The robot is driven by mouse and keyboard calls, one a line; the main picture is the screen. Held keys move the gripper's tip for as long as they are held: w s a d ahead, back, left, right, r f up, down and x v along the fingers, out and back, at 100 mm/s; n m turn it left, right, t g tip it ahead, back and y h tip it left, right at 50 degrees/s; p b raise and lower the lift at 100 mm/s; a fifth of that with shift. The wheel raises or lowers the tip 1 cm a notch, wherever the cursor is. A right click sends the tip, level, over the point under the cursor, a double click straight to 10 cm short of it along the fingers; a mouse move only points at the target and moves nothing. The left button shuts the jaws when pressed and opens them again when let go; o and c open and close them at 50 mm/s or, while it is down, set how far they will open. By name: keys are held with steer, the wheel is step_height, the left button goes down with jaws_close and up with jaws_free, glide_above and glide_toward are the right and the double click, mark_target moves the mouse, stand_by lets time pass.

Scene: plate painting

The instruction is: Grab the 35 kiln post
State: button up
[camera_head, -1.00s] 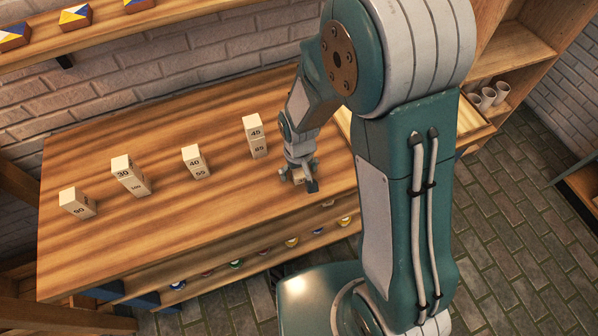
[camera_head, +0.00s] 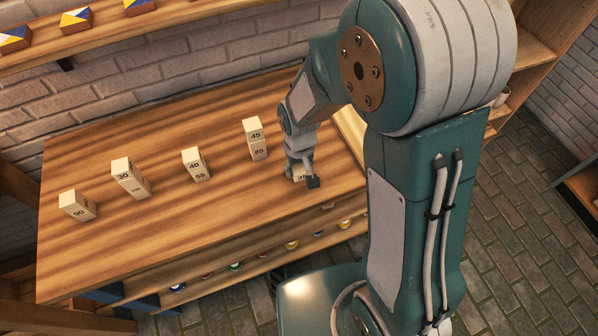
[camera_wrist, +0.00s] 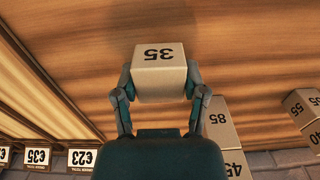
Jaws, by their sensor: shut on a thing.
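The 35 kiln post (camera_wrist: 159,72) is a pale block with a black 35 on its face, seen in the wrist view between the two fingers. My gripper (camera_wrist: 159,85) is shut on it, with a finger against each side. In the head view my gripper (camera_head: 301,175) is over the right part of the wooden table (camera_head: 220,215), and the post (camera_head: 299,173) is mostly hidden behind the fingers. I cannot tell whether the post touches the table.
Left of my gripper stand a 45 post (camera_head: 253,128) on an 85 post (camera_head: 258,150), a 40 post (camera_head: 192,158) on a 55 post, a 30 post (camera_head: 122,170) on another block, and a lone 90 post (camera_head: 77,206). The table front is clear.

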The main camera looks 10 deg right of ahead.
steer(key=s+a+r, duration=0.3)
steer(key=s+r, duration=0.6)
steer(key=s, duration=0.4)
steer(key=shift+s+r, duration=0.35)
steer(key=shift+r, duration=0.05)
